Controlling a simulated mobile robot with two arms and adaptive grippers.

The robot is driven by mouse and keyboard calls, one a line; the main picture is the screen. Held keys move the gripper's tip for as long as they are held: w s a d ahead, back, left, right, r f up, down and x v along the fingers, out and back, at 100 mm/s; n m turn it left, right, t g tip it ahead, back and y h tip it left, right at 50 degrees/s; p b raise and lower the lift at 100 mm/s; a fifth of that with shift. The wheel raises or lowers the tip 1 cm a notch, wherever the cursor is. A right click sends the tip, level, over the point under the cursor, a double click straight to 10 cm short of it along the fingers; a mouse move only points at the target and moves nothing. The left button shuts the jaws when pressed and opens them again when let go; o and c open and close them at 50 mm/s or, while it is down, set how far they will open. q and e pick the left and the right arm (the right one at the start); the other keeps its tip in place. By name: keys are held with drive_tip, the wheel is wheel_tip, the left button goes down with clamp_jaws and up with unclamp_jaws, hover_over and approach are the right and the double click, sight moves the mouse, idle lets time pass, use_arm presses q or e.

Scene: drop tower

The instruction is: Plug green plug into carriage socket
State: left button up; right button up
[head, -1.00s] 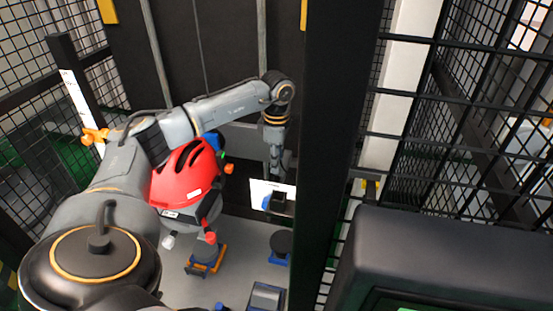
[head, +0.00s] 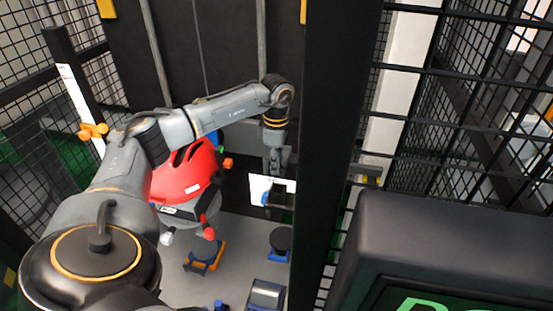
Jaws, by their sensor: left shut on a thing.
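My left arm reaches across the drop tower. My left gripper (head: 276,168) points down at its end, close above a white panel (head: 288,185). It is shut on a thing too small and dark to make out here. A dark block (head: 281,196) with a blue part (head: 266,197) beside it is just below the gripper. I cannot tell whether they touch it. No green plug can be clearly made out, and the carriage socket cannot be told apart. My right gripper is out of view.
A red helmet (head: 186,172) sits beneath my left arm. An orange and blue fixture (head: 207,258) and a dark round pad (head: 281,239) are on the grey floor. A black post (head: 333,130) and mesh fence (head: 460,110) stand right; a dark screen housing (head: 440,240) is at the lower right.

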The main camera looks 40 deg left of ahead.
use_arm(q)
drive_tip(key=shift+f, duration=0.35)
idle(0.4)
drive_tip(key=o, duration=0.9)
drive_tip(key=shift+o, duration=0.2)
wheel_tip(320, 180, up, 12)
